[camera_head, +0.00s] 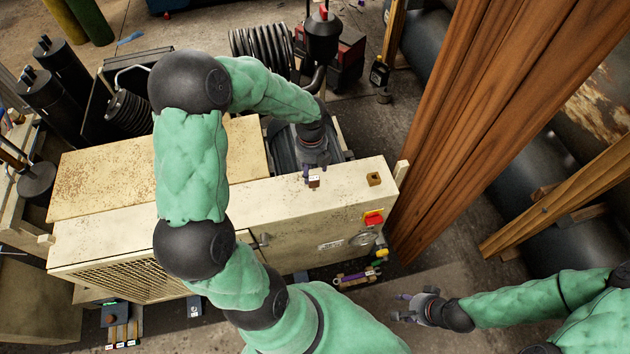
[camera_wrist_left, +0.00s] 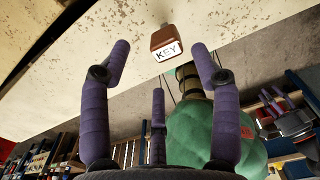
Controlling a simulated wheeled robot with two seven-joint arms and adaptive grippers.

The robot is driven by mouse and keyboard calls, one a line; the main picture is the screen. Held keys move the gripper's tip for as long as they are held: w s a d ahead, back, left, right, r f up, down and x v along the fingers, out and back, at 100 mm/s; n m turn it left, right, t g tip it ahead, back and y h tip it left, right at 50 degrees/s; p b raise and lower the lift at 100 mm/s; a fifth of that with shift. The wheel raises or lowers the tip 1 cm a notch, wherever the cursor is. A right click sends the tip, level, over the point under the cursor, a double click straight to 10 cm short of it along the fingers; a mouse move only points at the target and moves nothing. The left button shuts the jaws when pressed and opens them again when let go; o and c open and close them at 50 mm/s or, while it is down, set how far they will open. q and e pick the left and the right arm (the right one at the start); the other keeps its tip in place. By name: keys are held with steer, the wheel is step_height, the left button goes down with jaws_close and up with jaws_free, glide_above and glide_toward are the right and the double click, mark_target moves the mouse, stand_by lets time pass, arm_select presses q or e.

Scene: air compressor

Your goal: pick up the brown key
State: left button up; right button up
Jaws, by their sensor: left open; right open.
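The brown key (camera_head: 314,183) is a small block with a white label, on the top of the cream compressor cabinet (camera_head: 240,204) near its back edge. In the left wrist view the brown key (camera_wrist_left: 165,38) shows its "KEY" label. My left gripper (camera_head: 309,172) is right at the key in the head view. In the left wrist view my left gripper (camera_wrist_left: 160,62) has its purple fingers spread, with the key just beyond and between the fingertips. I cannot tell whether they touch. My right gripper (camera_head: 404,306) is open and empty at the lower right, away from the cabinet.
A brown block with a dark hole (camera_head: 374,179) sits on the cabinet top to the right. A red switch (camera_head: 373,218) and a gauge (camera_head: 362,239) are at the cabinet's right end. Tall wooden planks (camera_head: 470,120) stand close to the right.

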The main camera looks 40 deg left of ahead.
mark_target(314, 178)
arm_select(q)
steer(key=shift+s+d+f, duration=0.1)
steer(key=shift+d+f, duration=0.05)
steer(key=shift+f, duration=0.45)
steer(key=f, duration=0.3)
steer(key=f+b, duration=0.1)
steer(key=shift+d+f, duration=0.2)
steer(key=shift+d, duration=0.05)
steer(key=shift+c, duration=0.3)
jaws_close()
